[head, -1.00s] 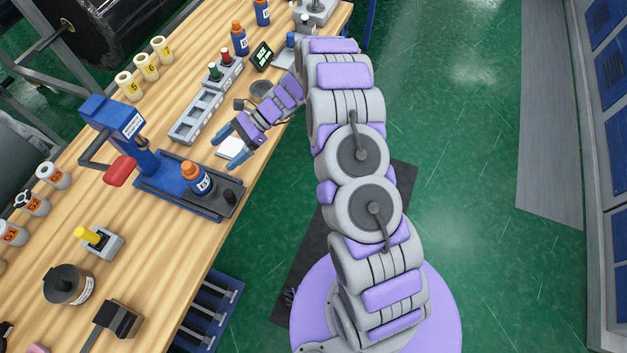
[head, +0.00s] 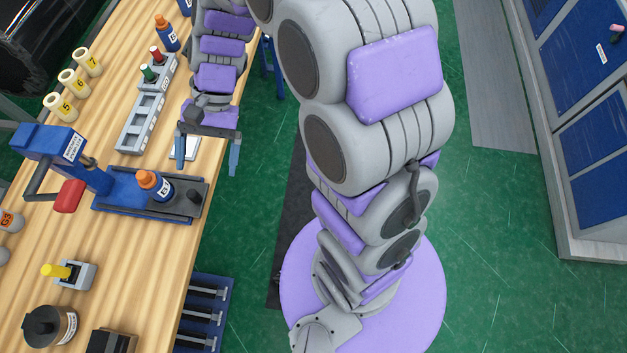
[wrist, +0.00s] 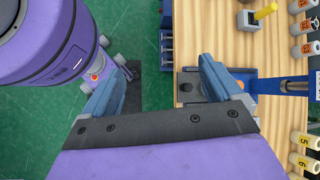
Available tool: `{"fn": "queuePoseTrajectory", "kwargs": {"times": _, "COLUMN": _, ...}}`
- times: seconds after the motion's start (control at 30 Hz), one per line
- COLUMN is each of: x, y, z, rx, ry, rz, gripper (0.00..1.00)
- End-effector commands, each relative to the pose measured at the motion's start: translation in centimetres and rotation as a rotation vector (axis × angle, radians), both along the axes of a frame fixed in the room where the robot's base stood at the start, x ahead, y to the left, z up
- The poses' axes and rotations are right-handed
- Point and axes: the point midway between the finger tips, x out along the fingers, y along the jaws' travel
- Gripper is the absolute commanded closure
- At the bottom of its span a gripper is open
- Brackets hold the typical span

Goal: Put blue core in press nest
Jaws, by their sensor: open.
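A blue cylinder with an orange top and white label (head: 158,188), the likeliest blue core, stands upright on the dark base plate of the blue press (head: 100,180). Whether it sits in a nest cannot be told. The press has a red handle grip (head: 69,196) and shows at the right in the wrist view (wrist: 290,86). My gripper (head: 207,165) is open and empty, over the table's right edge, behind and right of the cylinder.
Numbered cream rolls (head: 74,82) line the left. A yellow-handled block (head: 72,272) and dark round container (head: 48,327) stand in front.

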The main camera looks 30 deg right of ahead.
Motion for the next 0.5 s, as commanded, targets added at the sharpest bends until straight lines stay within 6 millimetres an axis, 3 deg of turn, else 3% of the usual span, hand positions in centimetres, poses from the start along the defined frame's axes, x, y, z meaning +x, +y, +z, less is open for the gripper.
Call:
{"fn": "queuePoseTrajectory", "kwargs": {"times": 0.17, "x": -4.4, "y": -2.8, "z": 2.0, "rx": -0.084, "ry": -0.112, "rz": 0.121, "gripper": 0.07}}
{"fn": "queuePoseTrajectory", "kwargs": {"times": 0.5, "x": -12.3, "y": -8.8, "z": 3.9, "rx": -0.264, "ry": -0.290, "rz": 0.337, "gripper": 0.07}}
